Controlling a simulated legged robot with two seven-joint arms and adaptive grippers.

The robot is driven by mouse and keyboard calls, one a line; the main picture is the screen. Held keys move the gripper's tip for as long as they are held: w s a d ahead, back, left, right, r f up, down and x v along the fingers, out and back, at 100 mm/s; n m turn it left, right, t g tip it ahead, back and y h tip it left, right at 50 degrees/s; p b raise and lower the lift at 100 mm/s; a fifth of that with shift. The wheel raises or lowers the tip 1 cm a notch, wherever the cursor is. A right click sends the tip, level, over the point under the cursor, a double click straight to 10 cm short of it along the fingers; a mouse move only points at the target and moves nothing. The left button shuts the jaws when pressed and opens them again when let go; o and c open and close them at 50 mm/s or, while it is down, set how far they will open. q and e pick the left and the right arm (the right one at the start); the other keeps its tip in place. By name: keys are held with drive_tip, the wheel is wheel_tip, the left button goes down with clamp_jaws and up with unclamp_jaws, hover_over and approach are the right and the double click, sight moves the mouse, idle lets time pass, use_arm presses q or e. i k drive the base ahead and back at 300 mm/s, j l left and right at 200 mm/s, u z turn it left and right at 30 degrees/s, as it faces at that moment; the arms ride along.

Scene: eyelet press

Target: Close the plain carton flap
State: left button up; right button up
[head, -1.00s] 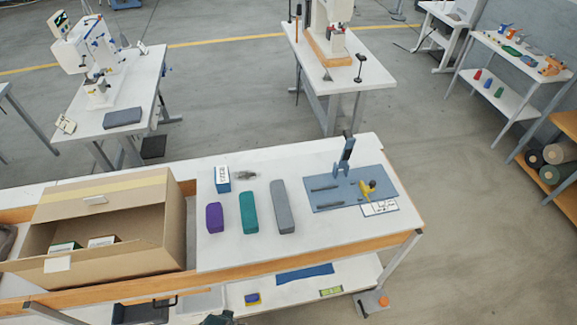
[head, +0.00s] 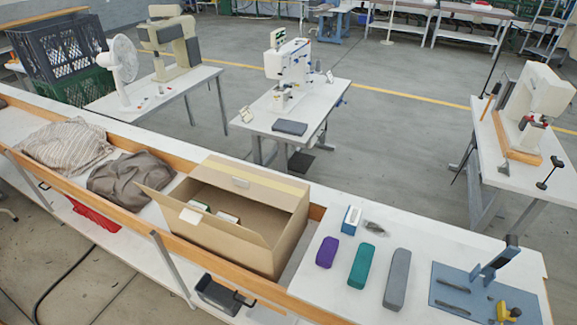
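The plain cardboard carton (head: 243,249) stands on the long bench in the middle of the head view, its top open. Inside the carton lie small white boxes (head: 227,218), one with a green top. Which flap is the plain one I cannot tell for sure. Neither of my grippers shows in this view.
Right of the carton are a blue-and-white box (head: 351,219), purple (head: 327,252), teal (head: 362,265) and grey (head: 397,279) blocks, and an eyelet press (head: 495,264) on a blue mat. Cloth bundles (head: 120,178) lie left of the carton. A black tray (head: 218,295) sits below.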

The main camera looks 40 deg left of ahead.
sight(190, 214)
drive_tip(key=u, duration=2.2)
